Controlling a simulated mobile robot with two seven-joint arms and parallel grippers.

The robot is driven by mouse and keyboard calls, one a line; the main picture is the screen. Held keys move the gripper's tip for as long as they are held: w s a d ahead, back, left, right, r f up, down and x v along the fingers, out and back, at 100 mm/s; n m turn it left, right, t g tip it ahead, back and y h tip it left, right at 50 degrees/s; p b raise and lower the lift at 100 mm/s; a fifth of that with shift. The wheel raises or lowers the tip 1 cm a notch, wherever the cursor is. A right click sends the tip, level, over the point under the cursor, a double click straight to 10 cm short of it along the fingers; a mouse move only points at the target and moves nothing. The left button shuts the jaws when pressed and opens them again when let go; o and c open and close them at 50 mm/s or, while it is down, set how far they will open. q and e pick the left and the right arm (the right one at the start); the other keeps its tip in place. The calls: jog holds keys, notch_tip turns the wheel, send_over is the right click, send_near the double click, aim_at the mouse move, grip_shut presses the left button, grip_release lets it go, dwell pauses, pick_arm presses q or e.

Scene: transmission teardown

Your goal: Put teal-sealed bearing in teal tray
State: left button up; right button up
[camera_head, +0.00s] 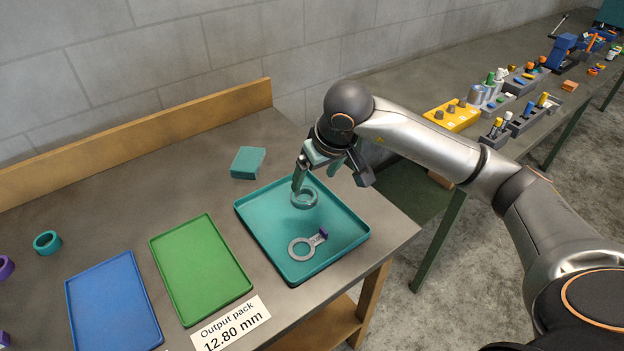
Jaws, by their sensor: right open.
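The teal tray (351,247) lies on the bench near its right edge. A grey ring with a teal tint, which looks like the teal-sealed bearing (304,205), is over the upper middle of the tray. I cannot tell whether it rests on the tray floor. My right gripper (328,178) is open above the tray's back part, with one finger close to or touching the bearing's upper left edge. A grey ring-ended part with a purple block (303,248) lies in the tray's front part. My left gripper is not in view.
A green tray (201,268) and a blue tray (112,303) lie to the left. A teal block (248,162) sits behind the teal tray. A teal ring (47,242) lies at far left. A label (231,325) lies in front. A wooden ledge (150,140) borders the back.

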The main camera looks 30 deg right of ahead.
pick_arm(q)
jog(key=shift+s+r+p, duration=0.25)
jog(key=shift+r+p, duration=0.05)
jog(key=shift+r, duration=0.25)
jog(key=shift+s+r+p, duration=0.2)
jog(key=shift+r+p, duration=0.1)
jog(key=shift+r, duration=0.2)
pick_arm(e)
jog(key=shift+v, duration=1.75)
